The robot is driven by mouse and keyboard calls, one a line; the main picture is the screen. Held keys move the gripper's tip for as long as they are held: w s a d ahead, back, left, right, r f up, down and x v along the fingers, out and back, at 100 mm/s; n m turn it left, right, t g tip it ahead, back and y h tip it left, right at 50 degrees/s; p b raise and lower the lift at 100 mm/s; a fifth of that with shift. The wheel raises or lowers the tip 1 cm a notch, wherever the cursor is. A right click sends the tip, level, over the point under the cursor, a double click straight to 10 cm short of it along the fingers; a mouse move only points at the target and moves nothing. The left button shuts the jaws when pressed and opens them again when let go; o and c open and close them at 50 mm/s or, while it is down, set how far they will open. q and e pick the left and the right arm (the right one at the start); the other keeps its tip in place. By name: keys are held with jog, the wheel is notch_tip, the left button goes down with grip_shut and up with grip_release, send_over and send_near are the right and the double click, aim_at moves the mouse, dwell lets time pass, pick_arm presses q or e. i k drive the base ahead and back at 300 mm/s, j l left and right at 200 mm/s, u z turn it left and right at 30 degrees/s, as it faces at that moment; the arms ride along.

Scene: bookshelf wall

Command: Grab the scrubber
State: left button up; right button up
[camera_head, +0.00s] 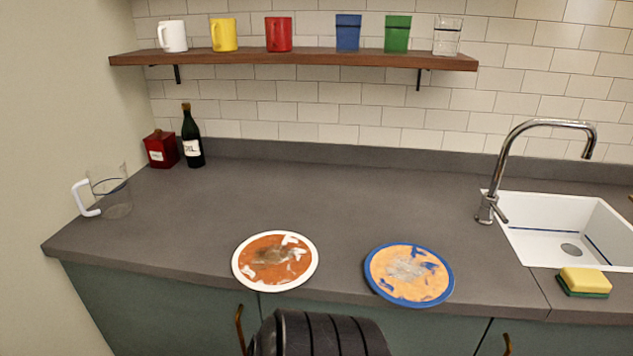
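The scrubber (585,280) is a block with a yellow top and a dark green underside. It lies on the grey counter at the right, just in front of the white sink. Nothing touches it from above. Neither of my grippers shows in the head view, so I cannot see whether they are open or shut.
The white sink (520,236) and curved chrome faucet (521,150) stand behind the scrubber. A blue-rimmed dirty plate (407,273) and a white-rimmed dirty plate (275,261) lie near the counter's front edge. A clear pitcher (112,196) stands far left. The middle counter is clear.

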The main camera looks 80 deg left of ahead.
aim_at(587, 282)
jog(key=u, duration=2.5)
jog(key=z, duration=1.35)
jog(key=u, duration=0.35)
jog(key=i+l+u, duration=0.1)
jog(key=u, duration=0.4)
jog(key=l+u, duration=0.35)
jog(key=u, duration=0.15)
jog(key=l+u, duration=0.25)
jog(key=u, duration=0.25)
jog(key=l+u, duration=0.3)
jog(key=u, duration=0.15)
jog(key=k+l+u, duration=0.15)
jog(key=l, duration=0.35)
jog(key=k+l+u, duration=0.2)
jog(key=l, duration=0.25)
jog(key=k+l+u, duration=0.15)
jog(key=l, duration=0.3)
jog(key=k+l+u, duration=0.15)
jog(key=l, duration=0.3)
jog(key=k+l+u, duration=0.15)
jog(key=l, duration=0.25)
